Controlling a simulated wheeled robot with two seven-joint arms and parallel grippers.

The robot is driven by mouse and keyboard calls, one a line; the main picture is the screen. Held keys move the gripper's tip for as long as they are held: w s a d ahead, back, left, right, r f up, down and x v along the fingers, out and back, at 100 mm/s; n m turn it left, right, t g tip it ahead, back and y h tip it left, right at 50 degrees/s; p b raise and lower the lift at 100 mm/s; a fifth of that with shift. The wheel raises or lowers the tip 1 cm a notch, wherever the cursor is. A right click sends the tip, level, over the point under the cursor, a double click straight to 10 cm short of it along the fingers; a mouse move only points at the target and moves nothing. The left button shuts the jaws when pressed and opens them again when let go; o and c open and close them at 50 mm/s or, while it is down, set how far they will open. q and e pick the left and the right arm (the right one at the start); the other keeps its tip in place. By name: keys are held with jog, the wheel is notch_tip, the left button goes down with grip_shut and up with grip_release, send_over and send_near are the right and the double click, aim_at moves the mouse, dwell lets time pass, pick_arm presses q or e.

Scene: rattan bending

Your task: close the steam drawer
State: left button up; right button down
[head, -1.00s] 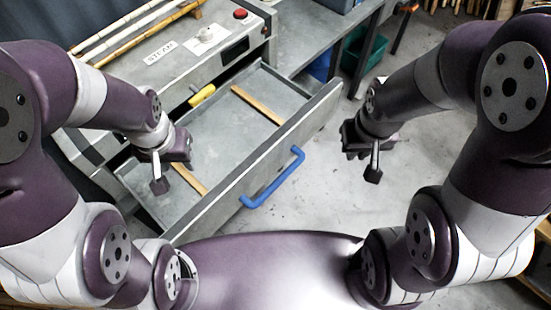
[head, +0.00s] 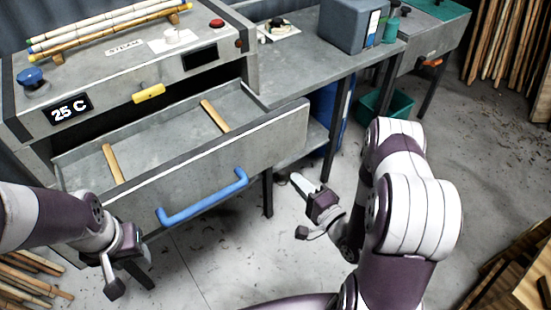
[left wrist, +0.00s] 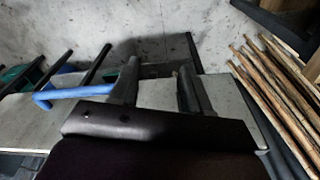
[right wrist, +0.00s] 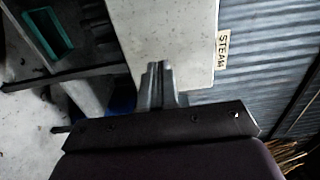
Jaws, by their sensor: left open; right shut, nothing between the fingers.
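The grey steam drawer (head: 208,163) is pulled out of the steam box in the head view. Its blue bar handle (head: 203,197) is on the front panel and also shows at left in the left wrist view (left wrist: 70,92). My left gripper (head: 138,262) is low, in front of and left of the handle and apart from it. The left wrist view shows its two fingers (left wrist: 159,90) spread with nothing between them. My right gripper (head: 304,183) is right of the drawer front, apart from it. The right wrist view shows its fingers (right wrist: 158,82) together and empty.
The steam box (head: 205,75) carries canes (head: 110,22), a yellow handle (head: 148,93) and a "25 C" display (head: 70,109). A bench (head: 315,55) stands to its right, with a green bin (head: 385,110) near it. Canes lie on the floor at lower left. Open floor lies before the drawer.

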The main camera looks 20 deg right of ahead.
aim_at(270, 150)
jog(key=p+x, duration=0.1)
jog(key=x, duration=0.8)
jog(key=shift+w+p, duration=0.2)
jog(key=shift+p, duration=0.15)
jog(key=shift+w+f, duration=0.1)
jog(key=shift+w, duration=0.3)
pick_arm(q)
notch_tip(270, 150, up, 2)
jog(key=shift+d+r, duration=0.1)
jog(key=shift+d, duration=0.05)
